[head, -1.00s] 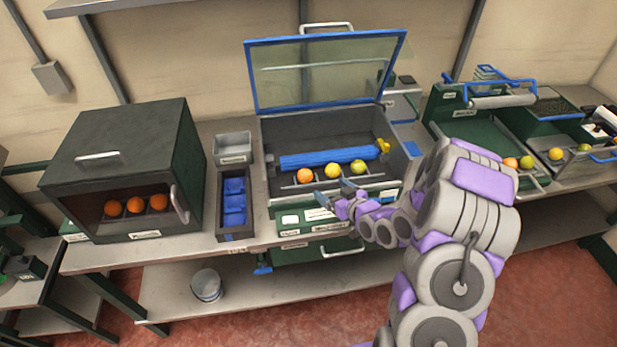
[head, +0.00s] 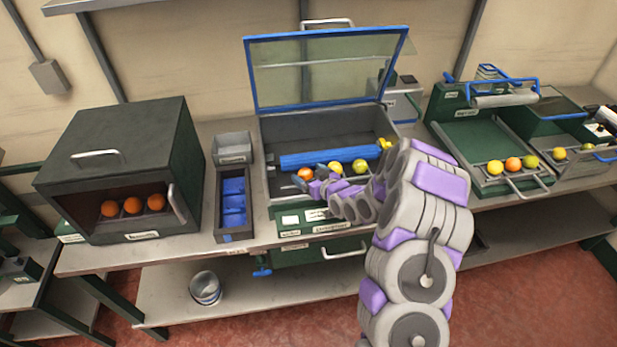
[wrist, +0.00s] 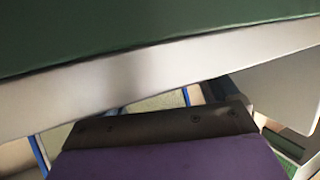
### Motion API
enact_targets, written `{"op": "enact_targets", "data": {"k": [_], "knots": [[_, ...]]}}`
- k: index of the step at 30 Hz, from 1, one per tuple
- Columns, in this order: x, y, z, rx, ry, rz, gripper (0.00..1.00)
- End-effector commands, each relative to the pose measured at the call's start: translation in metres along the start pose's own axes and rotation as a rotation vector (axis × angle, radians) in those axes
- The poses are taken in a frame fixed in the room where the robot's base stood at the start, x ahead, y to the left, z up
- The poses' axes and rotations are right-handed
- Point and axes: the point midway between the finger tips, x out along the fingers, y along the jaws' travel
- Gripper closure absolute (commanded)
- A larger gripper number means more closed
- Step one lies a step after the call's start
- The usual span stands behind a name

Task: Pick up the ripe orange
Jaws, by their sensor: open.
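An orange-coloured fruit (head: 305,174) sits at the left of a row in the open middle machine (head: 330,128). A yellow fruit (head: 335,168) and a yellow-green fruit (head: 360,166) sit to its right. My gripper (head: 308,183) is open, just in front of the orange fruit and partly covering it; I cannot tell whether they touch. In the wrist view a purple part of my gripper (wrist: 160,160) fills the bottom, with a pale edge and green surface above; no fruit shows there.
A dark box (head: 120,155) at left holds three orange fruits. A narrow bin with blue parts (head: 233,238) stands between it and the middle machine. A green tray machine (head: 480,150) at right holds more fruit. The raised glass lid (head: 325,72) stands behind.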

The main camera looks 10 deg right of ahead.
Motion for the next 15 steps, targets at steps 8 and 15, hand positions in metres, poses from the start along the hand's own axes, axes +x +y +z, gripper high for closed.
{"op": "enact_targets", "data": {"k": [8,15], "knots": [[0.0,0.004,0.0,0.007,0.002,-0.002,0.12],[-0.001,0.008,0.001,0.009,0.004,-0.003,0.35]]}}
